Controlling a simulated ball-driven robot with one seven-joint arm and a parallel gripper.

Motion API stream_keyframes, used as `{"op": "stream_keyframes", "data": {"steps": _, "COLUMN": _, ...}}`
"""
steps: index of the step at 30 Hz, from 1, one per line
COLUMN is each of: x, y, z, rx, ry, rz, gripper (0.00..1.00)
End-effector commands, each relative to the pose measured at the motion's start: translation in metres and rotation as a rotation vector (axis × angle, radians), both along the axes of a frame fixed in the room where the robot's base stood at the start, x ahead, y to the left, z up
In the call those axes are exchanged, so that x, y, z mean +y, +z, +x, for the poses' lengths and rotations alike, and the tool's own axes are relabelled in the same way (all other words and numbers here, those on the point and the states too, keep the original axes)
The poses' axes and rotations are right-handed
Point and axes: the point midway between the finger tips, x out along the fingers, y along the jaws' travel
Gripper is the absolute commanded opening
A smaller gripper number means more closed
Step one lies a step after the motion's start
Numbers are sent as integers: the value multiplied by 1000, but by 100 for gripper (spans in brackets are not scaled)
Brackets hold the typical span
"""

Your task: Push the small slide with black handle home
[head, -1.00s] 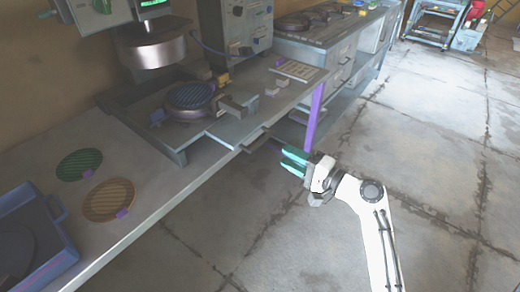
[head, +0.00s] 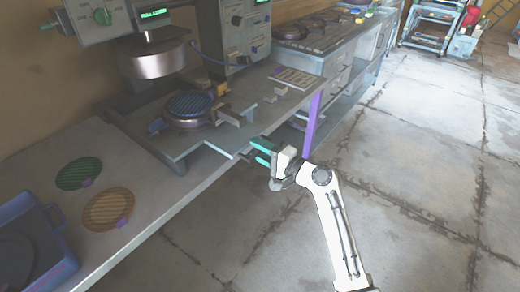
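The press's lower plate, dark and round with a ribbed blue-grey top (head: 190,104), sits on the press bed under the raised metal press head (head: 158,60). A small slide (head: 222,147) juts from the bed's front right corner past the bench edge. Its dark handle (head: 243,155) is small and partly hard to make out. My gripper (head: 255,150), with teal fingers, is just right of the handle, fingers apart and pointing toward the bench. Whether a finger touches the handle I cannot tell.
A green disc (head: 78,173) and a tan disc (head: 108,208) lie on the bench at left, beside a blue tray (head: 62,240). A control box (head: 236,30) stands behind the press. A purple bench leg (head: 312,125) is right of my gripper. The floor is open at right.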

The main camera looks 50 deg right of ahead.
Motion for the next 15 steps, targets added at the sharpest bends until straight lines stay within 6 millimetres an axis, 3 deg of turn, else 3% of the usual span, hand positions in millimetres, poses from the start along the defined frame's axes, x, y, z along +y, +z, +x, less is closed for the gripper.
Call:
{"op": "stream_keyframes", "data": {"steps": 5, "x": 0, "y": 0, "z": 0, "rx": 0, "ry": 0, "rz": 0, "gripper": 38}}
{"op": "stream_keyframes", "data": {"steps": 15, "x": 0, "y": 0, "z": 0, "rx": 0, "ry": 0, "rz": 0, "gripper": 7}}
